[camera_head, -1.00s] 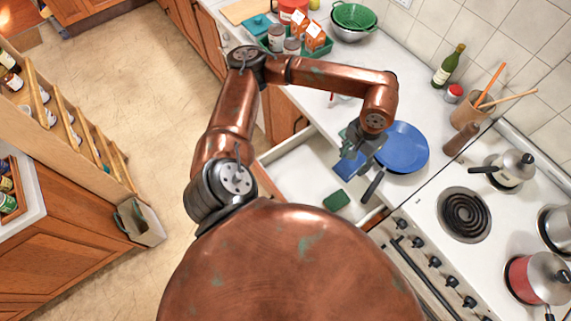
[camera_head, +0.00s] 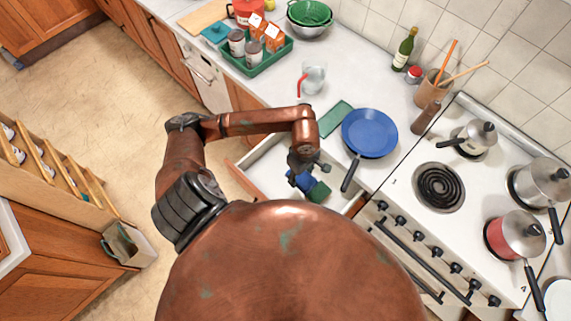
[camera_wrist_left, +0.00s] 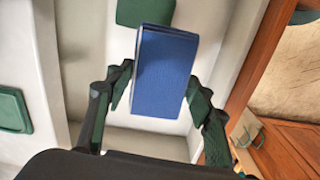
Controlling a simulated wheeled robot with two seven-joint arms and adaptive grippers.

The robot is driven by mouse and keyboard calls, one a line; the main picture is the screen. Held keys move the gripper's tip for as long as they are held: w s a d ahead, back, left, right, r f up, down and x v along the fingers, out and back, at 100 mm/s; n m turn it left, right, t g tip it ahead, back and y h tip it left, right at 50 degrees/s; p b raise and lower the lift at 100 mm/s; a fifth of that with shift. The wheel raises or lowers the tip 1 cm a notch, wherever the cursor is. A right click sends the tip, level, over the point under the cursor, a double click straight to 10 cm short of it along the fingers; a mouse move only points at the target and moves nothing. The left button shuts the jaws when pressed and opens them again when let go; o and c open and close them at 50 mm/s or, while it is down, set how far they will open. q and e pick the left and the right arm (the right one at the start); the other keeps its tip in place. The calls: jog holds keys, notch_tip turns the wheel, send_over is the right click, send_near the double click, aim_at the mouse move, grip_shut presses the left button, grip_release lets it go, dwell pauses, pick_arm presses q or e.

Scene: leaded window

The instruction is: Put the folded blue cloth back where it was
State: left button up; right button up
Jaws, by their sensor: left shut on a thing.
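My left gripper (camera_head: 302,170) is over the open drawer (camera_head: 250,183), shut on the folded blue cloth (camera_head: 301,181). In the left wrist view the blue cloth (camera_wrist_left: 165,75) stands between the two fingers of my gripper (camera_wrist_left: 161,82), its far end sticking out beyond them. A dark green folded piece (camera_head: 319,192) is in the drawer, right beside the blue cloth in the head view; it also shows beyond the cloth in the wrist view (camera_wrist_left: 146,11). I cannot tell whether the blue cloth touches the drawer floor. My right gripper is not in view.
A green flat piece (camera_head: 335,118) lies on the counter (camera_head: 270,93) behind the drawer. The blue pan (camera_head: 369,134) is beside it, its handle pointing towards the drawer. A glass with a red straw (camera_head: 312,78) stands further back. The stove (camera_head: 400,190) is at the right.

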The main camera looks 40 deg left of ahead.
pick_arm(q)
jog(key=w+a+f+p, duration=0.1)
jog(key=w+a+f, duration=0.15)
jog(key=a, duration=0.35)
send_over(285, 166)
jog(key=d, duration=0.1)
jog(key=f, duration=0.5)
jog(key=shift+s+d+f+p, duration=0.1)
jog(key=shift+s+p, duration=0.15)
jog(key=shift+p, duration=0.1)
jog(key=shift+w+a+f, duration=0.15)
jog(key=shift+a+f, duration=0.2)
jog(key=shift+f, duration=0.15)
notch_tip(285, 166, down, 3)
jog(key=shift+a+p, duration=0.1)
jog(key=shift+p, duration=0.35)
jog(key=shift+f, duration=0.2)
jog(key=shift+w, duration=0.1)
jog(key=shift+f, duration=0.2)
jog(key=o, duration=1.6)
jog(key=shift+c, duration=0.2)
